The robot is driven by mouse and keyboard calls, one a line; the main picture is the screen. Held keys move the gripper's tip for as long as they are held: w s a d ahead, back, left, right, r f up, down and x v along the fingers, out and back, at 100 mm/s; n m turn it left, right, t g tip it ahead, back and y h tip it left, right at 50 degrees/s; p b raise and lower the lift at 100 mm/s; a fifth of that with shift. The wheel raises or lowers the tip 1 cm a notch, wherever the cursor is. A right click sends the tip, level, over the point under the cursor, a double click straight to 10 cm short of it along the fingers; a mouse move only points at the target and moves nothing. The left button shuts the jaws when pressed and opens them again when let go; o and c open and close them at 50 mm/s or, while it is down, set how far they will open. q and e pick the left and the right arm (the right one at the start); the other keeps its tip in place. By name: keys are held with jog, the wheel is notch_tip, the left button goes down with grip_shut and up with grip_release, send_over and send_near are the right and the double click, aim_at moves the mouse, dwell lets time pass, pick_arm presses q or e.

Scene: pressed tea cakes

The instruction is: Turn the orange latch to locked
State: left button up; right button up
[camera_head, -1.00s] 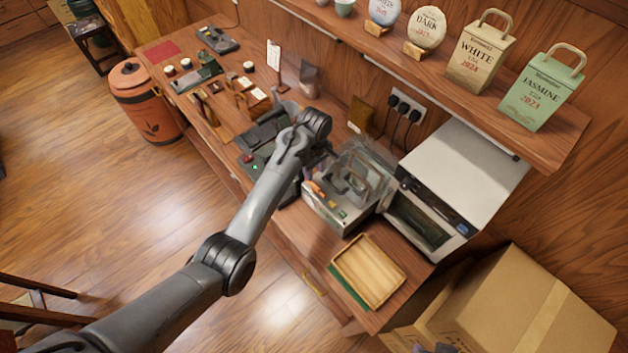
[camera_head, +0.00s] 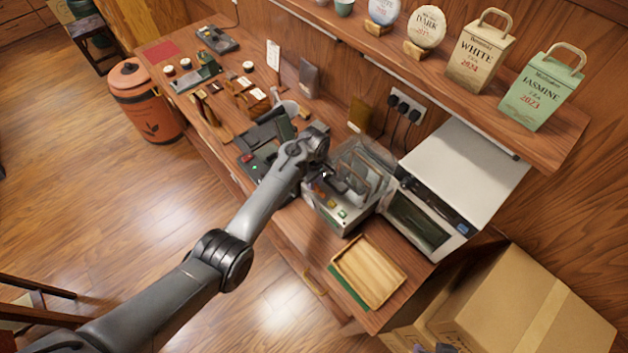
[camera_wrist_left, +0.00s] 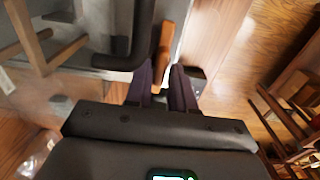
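The orange latch (camera_wrist_left: 162,55) shows in the left wrist view as a slim bar on a grey machine, beside a dark curved handle (camera_wrist_left: 143,40). In the head view this machine (camera_head: 325,217) has a clear cover, a handle and small coloured controls. My left gripper (camera_wrist_left: 161,80) has its two fingertips on either side of the latch's near end. I cannot tell whether they press on it. In the head view my left wrist hides part of the machine's left side. Only small dark tips, perhaps my right gripper's, show at the bottom edge.
A white oven-like box (camera_head: 460,180) stands right of the machine, with a wooden tray (camera_head: 345,274) in front. A dark device (camera_head: 248,158) lies left of my wrist. A shelf (camera_head: 545,150) with tea bags overhangs the back. A cardboard box (camera_head: 540,310) is at lower right.

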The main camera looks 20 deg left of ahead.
pick_arm(q)
grip_shut()
